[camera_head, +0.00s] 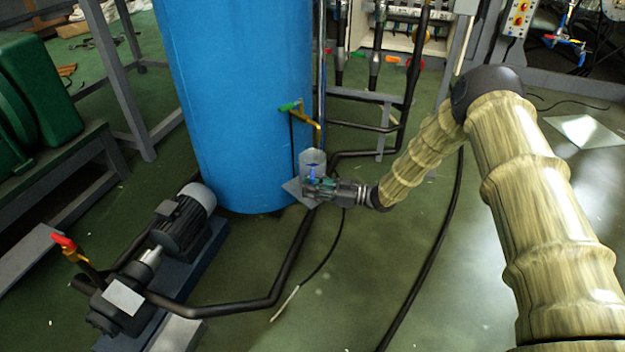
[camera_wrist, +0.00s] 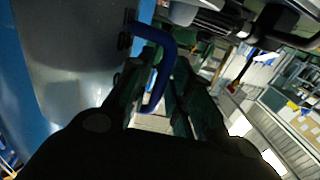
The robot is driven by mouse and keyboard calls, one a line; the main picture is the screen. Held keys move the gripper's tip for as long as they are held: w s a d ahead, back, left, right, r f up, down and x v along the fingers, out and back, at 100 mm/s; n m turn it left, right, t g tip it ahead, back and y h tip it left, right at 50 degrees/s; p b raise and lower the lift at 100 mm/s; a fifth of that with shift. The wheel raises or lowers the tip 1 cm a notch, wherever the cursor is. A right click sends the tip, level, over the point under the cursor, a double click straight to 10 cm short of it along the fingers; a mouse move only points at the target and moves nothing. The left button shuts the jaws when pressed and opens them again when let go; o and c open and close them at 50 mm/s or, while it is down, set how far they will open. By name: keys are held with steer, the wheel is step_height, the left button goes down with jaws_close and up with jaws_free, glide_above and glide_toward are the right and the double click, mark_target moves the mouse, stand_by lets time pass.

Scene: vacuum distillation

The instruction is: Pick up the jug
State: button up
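The jug (camera_head: 313,157) is a grey, see-through cylinder with a blue handle. In the head view it is upright beside the big blue tank, under a yellow tap with a green lever. In the wrist view the jug's grey wall (camera_wrist: 75,45) fills the upper left, and its blue handle (camera_wrist: 166,66) reaches down between my fingers. My gripper (camera_head: 312,186) is at the handle side of the jug. In the wrist view my gripper (camera_wrist: 160,82) is open, with a finger on either side of the handle and a gap between them. Whether either finger touches the handle cannot be told.
The blue tank (camera_head: 240,100) stands close at the left of the jug. A flat grey plate (camera_head: 294,189) lies under the jug area. Dark pipes (camera_head: 270,300) and a pump (camera_head: 185,225) lie on the floor. Open green floor (camera_head: 460,290) is at the front right.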

jaws_close()
steer(key=shift+r, duration=0.25)
